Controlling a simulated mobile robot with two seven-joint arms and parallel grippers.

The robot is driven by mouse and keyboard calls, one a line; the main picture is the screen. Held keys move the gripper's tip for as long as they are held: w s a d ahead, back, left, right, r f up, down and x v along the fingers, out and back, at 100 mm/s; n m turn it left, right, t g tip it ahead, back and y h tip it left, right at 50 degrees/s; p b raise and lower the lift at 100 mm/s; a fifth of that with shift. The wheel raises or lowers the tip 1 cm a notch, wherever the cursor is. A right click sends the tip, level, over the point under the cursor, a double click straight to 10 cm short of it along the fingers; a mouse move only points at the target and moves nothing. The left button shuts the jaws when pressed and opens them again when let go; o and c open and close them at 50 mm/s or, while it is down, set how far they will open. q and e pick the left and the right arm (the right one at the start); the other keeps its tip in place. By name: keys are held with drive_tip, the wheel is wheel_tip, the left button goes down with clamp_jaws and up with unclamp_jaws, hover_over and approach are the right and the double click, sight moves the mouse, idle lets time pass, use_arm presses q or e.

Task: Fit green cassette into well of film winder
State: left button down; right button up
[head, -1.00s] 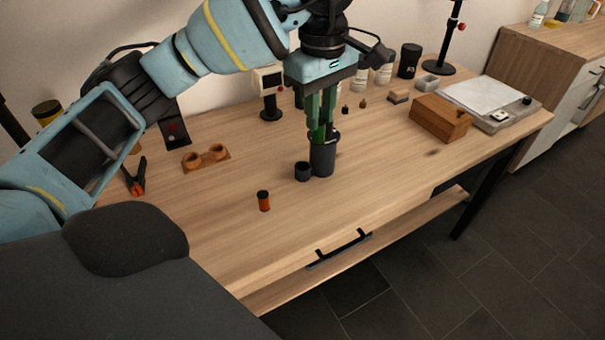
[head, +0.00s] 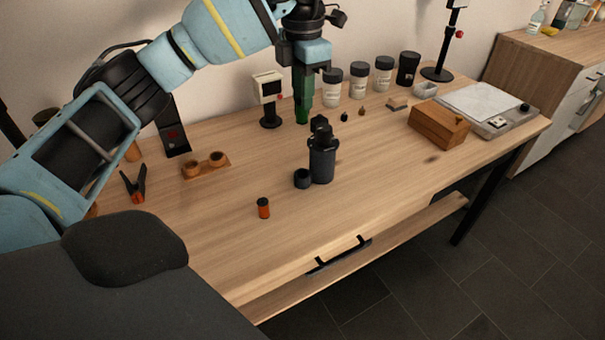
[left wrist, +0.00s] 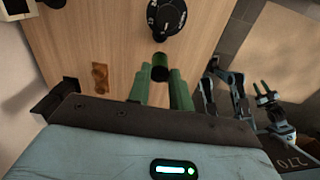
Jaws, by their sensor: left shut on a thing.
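My left gripper (head: 303,112) is shut on the green cassette (head: 302,117), held above the back part of the table. In the left wrist view, the cassette (left wrist: 160,67) sits between the two green fingers with its dark round end showing. The dark grey film winder (head: 322,160) stands upright mid-table, with a small open cup (head: 302,179), likely its well, at its side. The cassette is apart from the winder, behind it. The winder's dial (left wrist: 167,17) shows in the left wrist view. My right gripper (left wrist: 264,92) appears small there; its jaw state is unclear.
An orange canister (head: 263,208) stands in front of the winder. A wooden two-hole holder (head: 206,165) and a clamp (head: 135,184) lie left. A white-headed stand (head: 268,100) and several jars (head: 358,82) are behind. A wooden box (head: 438,123) is right. The front middle is clear.

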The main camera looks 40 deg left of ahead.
sight(303, 122)
use_arm(q)
drive_tip(key=shift+f+b, duration=0.5)
drive_tip(key=shift+f, duration=8.05)
drive_tip(key=shift+f, duration=0.1)
drive_tip(key=c, duration=1.3)
unclamp_jaws()
drive_tip(key=shift+o, duration=0.2)
wheel_tip(303, 122, up, 12)
drive_tip(key=shift+r+p, duration=0.1)
drive_tip(key=shift+p, duration=0.2)
